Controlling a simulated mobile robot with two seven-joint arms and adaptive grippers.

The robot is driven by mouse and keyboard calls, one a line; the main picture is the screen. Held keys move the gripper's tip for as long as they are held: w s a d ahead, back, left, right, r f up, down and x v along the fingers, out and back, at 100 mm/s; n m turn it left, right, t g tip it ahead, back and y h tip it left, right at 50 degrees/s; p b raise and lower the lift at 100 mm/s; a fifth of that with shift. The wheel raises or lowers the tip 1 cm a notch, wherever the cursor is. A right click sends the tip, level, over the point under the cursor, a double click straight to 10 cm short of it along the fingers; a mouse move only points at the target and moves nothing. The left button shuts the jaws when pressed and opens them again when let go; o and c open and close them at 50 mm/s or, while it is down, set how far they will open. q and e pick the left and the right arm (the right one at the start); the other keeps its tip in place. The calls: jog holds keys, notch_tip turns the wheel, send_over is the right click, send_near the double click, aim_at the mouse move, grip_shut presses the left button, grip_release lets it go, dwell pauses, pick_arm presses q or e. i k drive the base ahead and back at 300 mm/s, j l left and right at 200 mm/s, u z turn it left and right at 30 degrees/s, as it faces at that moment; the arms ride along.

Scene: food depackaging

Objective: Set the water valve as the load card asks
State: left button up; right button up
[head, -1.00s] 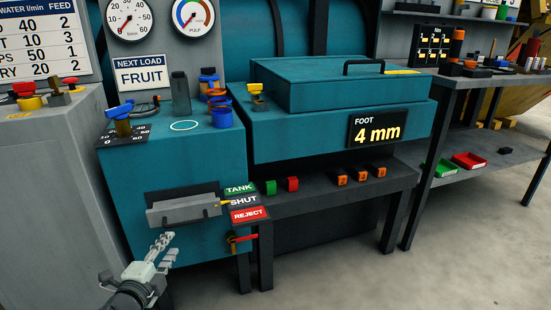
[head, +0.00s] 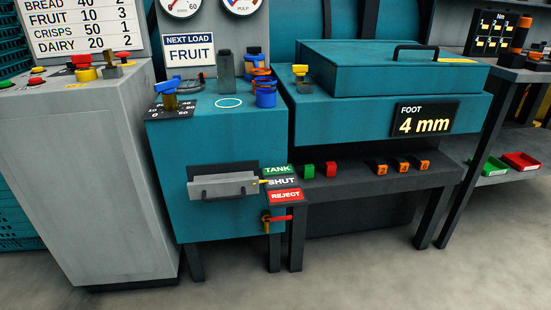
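The load card (head: 188,51) on the grey back panel reads NEXT LOAD FRUIT. The wall chart (head: 85,30) has a FRUIT row with 10 in its first number column. The blue valve handle (head: 168,95) stands on a black scale plate (head: 156,113) at the left of the teal cabinet's top. The plate shows 0 and other numbers, partly hidden by the handle; its exact setting is too small to read. The dial gauge (head: 181,5) above the card is mostly cut off by the top edge. Neither gripper shows in the head view.
A grey cabinet (head: 90,180) with red and yellow knobs stands at the left. Blue rings on a post (head: 265,92) and a grey bottle-like block (head: 226,70) stand right of the valve. A tray with a handle (head: 222,185) juts from the cabinet front. The floor in front is clear.

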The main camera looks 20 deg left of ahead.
aim_at(165, 87)
jog(key=u, duration=1.35)
